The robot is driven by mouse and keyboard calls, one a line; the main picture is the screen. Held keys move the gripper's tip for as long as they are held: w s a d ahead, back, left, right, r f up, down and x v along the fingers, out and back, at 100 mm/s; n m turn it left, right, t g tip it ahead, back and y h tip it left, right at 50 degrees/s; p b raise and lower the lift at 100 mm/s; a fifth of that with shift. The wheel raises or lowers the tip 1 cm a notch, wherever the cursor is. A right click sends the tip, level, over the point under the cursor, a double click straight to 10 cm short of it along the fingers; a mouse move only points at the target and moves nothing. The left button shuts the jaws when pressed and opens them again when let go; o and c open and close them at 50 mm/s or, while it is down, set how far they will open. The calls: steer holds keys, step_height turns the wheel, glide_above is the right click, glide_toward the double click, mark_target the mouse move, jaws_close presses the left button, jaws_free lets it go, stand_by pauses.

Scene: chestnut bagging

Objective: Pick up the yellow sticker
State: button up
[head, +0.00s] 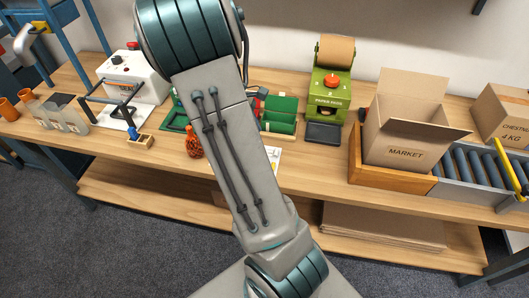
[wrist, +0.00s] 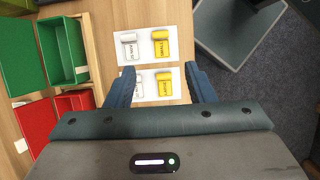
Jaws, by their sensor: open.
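In the wrist view two yellow stickers show: an upper yellow sticker (wrist: 159,42) and a lower yellow sticker (wrist: 164,84). Each lies on the right part of a white sheet, the upper sheet (wrist: 173,32) and the lower sheet (wrist: 181,74). A white sticker (wrist: 129,47) lies left of the upper one, and another white sticker (wrist: 142,84) left of the lower one. My gripper (wrist: 160,76) is open and empty, its blue fingers on either side of the lower sheet. In the head view my arm hides most of the sheets.
A green bin (wrist: 15,55) and a red bin (wrist: 38,125) stand left of the sheets. The bench edge is close on the right, with dark floor beyond. In the head view an orange bottle (head: 193,141), a green paper-bag machine (head: 329,90) and a market box (head: 402,125) stand on the bench.

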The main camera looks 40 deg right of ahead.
steer(key=x, duration=0.8)
steer(key=shift+d+f, duration=0.1)
steer(key=shift+d, duration=0.2)
steer(key=shift+s+p+x, duration=0.1)
steer(key=shift+p+x, duration=0.3)
steer(key=shift+x, duration=0.9)
steer(key=shift+s+p+x, duration=0.15)
steer(key=shift+p+x, duration=0.2)
steer(key=shift+x, duration=0.95)
steer(key=shift+a, duration=0.1)
jaws_close()
